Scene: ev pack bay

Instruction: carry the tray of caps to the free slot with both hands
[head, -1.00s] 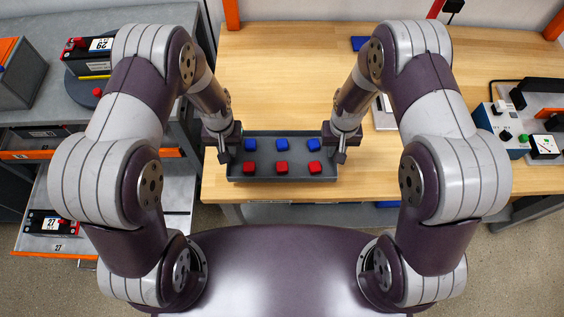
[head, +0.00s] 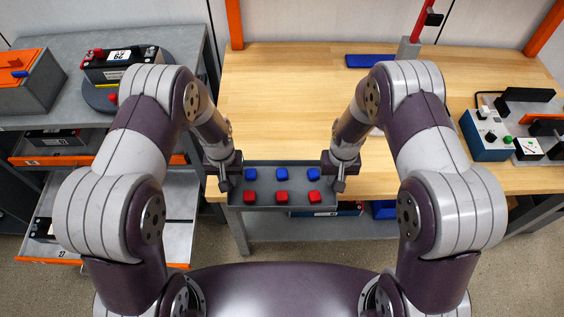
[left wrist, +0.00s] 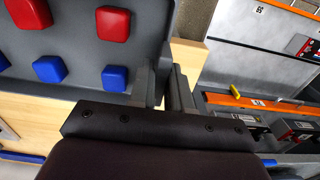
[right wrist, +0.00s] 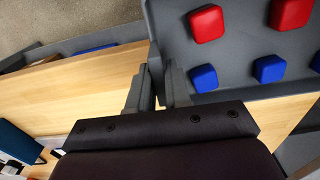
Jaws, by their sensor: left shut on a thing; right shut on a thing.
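The grey tray (head: 282,208) holds a row of blue caps (head: 254,174) at the back and a row of red caps (head: 281,197) in front. In the head view it is level, at the front edge of the wooden bench. My left gripper (head: 224,180) is shut on the tray's left wall and my right gripper (head: 340,180) is shut on its right wall. The left wrist view shows the tray wall (left wrist: 150,50) between the fingers. The right wrist view shows the tray wall (right wrist: 155,55) at the fingers too. No free slot can be made out.
The wooden bench (head: 290,100) is largely clear behind the tray. A blue flat item (head: 370,61) lies at its back. A control box (head: 487,135) stands at the right. At the left, a battery (head: 122,64) sits on a grey bench above open drawers (head: 180,215).

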